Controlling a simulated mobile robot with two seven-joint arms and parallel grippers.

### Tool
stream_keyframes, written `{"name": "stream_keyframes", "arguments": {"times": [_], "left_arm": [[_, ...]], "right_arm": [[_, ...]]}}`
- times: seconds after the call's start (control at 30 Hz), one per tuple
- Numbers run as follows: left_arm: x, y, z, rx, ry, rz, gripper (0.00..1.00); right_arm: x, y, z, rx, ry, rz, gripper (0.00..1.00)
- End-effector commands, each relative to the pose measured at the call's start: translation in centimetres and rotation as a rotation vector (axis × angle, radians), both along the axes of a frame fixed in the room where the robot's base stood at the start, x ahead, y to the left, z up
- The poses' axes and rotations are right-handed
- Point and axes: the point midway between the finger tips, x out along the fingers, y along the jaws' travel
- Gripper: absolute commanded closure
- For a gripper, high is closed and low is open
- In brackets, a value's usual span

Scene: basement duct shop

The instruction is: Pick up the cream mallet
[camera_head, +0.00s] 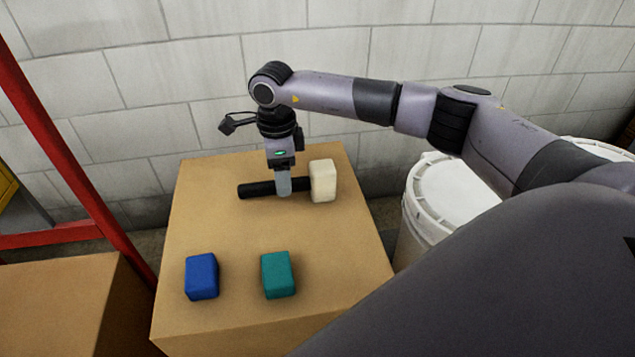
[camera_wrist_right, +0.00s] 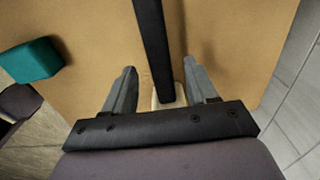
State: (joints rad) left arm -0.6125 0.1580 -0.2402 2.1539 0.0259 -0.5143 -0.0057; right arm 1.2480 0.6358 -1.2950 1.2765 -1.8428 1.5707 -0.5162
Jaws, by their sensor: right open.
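The cream mallet lies on a cardboard box top, with its pale block head (camera_head: 323,181) to the right and its black handle (camera_head: 256,190) pointing left. My right gripper (camera_head: 284,190) is over the handle, close to the head. In the right wrist view, my right gripper (camera_wrist_right: 158,82) is open, with one finger on each side of the black handle (camera_wrist_right: 153,40). A gap shows between each finger and the handle. The head (camera_wrist_right: 168,96) is mostly hidden behind the gripper body there. My left gripper is in neither view.
A blue block (camera_head: 201,276) and a teal block (camera_head: 278,275) sit on the near part of the box (camera_head: 240,325). A white lidded bucket (camera_head: 425,225) stands to the right. A red metal frame (camera_head: 75,165) is on the left. A block wall (camera_head: 330,60) rises behind.

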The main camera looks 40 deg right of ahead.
Motion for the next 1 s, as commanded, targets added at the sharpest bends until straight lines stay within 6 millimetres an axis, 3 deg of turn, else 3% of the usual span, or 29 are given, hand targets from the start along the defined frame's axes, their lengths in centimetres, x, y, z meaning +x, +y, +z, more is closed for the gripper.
{"name": "stream_keyframes", "arguments": {"times": [0.2, 0.47, 0.5, 0.67, 1.0], "left_arm": [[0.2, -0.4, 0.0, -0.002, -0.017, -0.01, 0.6], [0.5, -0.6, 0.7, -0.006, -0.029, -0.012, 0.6], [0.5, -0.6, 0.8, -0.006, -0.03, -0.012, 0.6], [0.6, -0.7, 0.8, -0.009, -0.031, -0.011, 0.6], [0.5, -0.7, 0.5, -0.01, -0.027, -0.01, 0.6]], "right_arm": [[-0.1, -0.2, -3.7, 0.001, 0.004, -0.001, 0.43], [0.0, -0.2, -4.2, 0.002, 0.0, 0.0, 0.43], [0.0, -0.2, -4.2, 0.003, 0.001, 0.0, 0.49], [0.0, -0.2, -4.1, 0.003, 0.001, 0.0, 1.0], [0.0, -0.2, -3.8, 0.003, -0.001, 0.0, 1.0]]}}
